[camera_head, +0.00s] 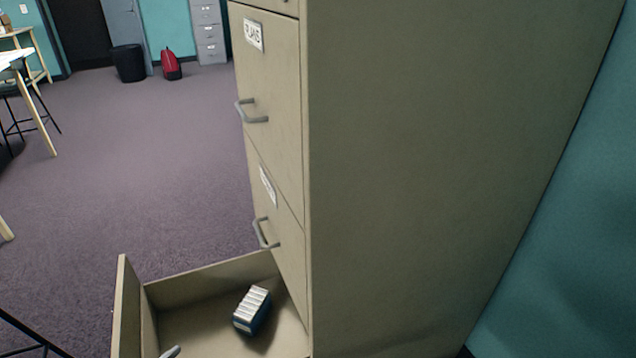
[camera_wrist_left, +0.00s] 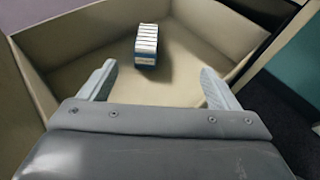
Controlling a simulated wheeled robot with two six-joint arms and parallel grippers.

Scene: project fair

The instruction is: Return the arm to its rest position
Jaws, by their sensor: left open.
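My left gripper (camera_wrist_left: 159,72) is open and empty in the left wrist view, with its two pale fingers spread wide. It points into the open bottom drawer (camera_wrist_left: 80,32) of the filing cabinet. A small blue and white block-like pack (camera_wrist_left: 147,45) lies in the drawer beyond the fingertips, not held. In the head view the pack (camera_head: 252,310) lies on the drawer floor near the cabinet front. What looks like one pale fingertip shows at the bottom edge, inside the drawer (camera_head: 128,305). My right gripper is in neither view.
The tall beige cabinet (camera_head: 420,170) fills the middle and right, with two upper drawers shut and their handles sticking out. A teal wall (camera_head: 575,230) is at the right. Open carpet (camera_head: 150,170) lies to the left, with a table (camera_head: 15,55) at the far left.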

